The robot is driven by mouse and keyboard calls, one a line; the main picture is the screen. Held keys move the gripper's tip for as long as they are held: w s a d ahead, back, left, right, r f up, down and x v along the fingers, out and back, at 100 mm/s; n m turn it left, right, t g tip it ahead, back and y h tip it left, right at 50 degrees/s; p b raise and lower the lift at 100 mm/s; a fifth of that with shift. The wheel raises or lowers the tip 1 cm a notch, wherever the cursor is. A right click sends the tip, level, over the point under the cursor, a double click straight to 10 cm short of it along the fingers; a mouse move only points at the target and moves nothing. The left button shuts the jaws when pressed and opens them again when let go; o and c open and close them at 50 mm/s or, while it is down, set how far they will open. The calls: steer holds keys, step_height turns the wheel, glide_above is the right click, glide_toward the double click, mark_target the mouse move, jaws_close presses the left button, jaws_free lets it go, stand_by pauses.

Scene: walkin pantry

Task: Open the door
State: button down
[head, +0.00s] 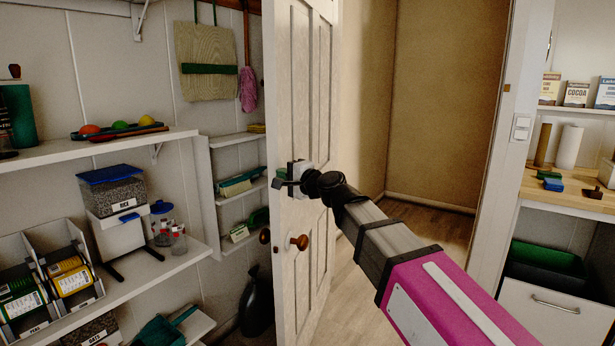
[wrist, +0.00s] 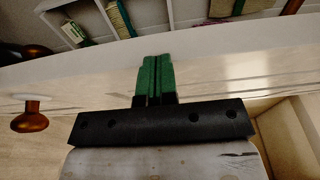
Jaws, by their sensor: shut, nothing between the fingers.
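The white panelled door (head: 302,120) stands open, swung toward the shelves on the left, with the doorway clear to its right. A round brown knob (head: 299,242) is on its near face, and a second knob (head: 264,236) shows past its free edge. Both knobs also show at the left of the wrist view, the near one (wrist: 29,121) lower. My gripper (head: 280,178) is at the door's free edge, above the knobs and apart from them. Its green fingers (wrist: 154,76) are together, with nothing between them. Whether they touch the door is unclear.
Shelves with bins, a rice dispenser (head: 113,190) and jars line the left wall, close to the door. A dark vase (head: 256,303) stands on the floor behind the door. A counter (head: 570,194) with drawers is at right. The doorway floor (head: 425,228) is bare.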

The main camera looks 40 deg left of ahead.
steer(key=s+a, duration=0.2)
steer(key=a, duration=1.4)
steer(key=s+a, duration=0.3)
steer(key=a, duration=1.3)
steer(key=shift+s+r, duration=0.3)
steer(key=shift+r, duration=0.05)
steer(key=shift+a, duration=0.1)
steer(key=s+d, duration=0.8)
steer(key=d, duration=0.5)
steer(key=shift+f, duration=0.35)
steer(key=shift+d, duration=0.1)
